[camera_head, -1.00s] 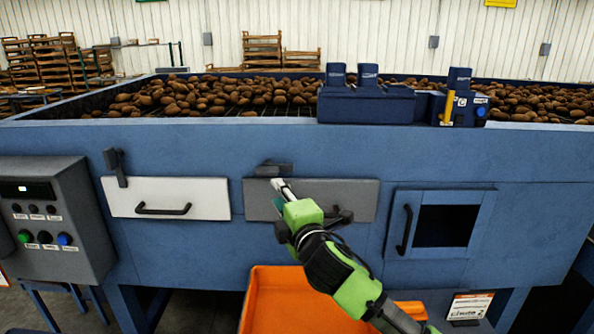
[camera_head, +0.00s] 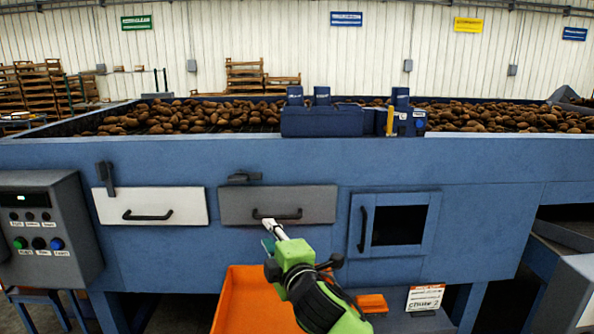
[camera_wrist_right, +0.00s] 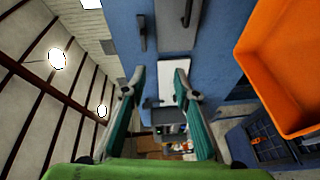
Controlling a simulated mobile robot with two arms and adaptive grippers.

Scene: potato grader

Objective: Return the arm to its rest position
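My right arm (camera_head: 305,285) is green and black and reaches in from the lower right in the head view. My right gripper (camera_head: 272,226) is in front of the machine, just below the grey drawer (camera_head: 243,204) and above the orange bin (camera_head: 228,300). In the right wrist view its two teal-padded fingers (camera_wrist_right: 160,88) stand apart with nothing between them. The gripper appears clear of the drawer handle (camera_head: 277,214). My left gripper is not in either view.
The blue grader (camera_head: 300,170) carries potatoes (camera_head: 190,115) on top. The orange bin also shows in the wrist view (camera_wrist_right: 265,45), near a dark crate (camera_wrist_right: 268,140).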

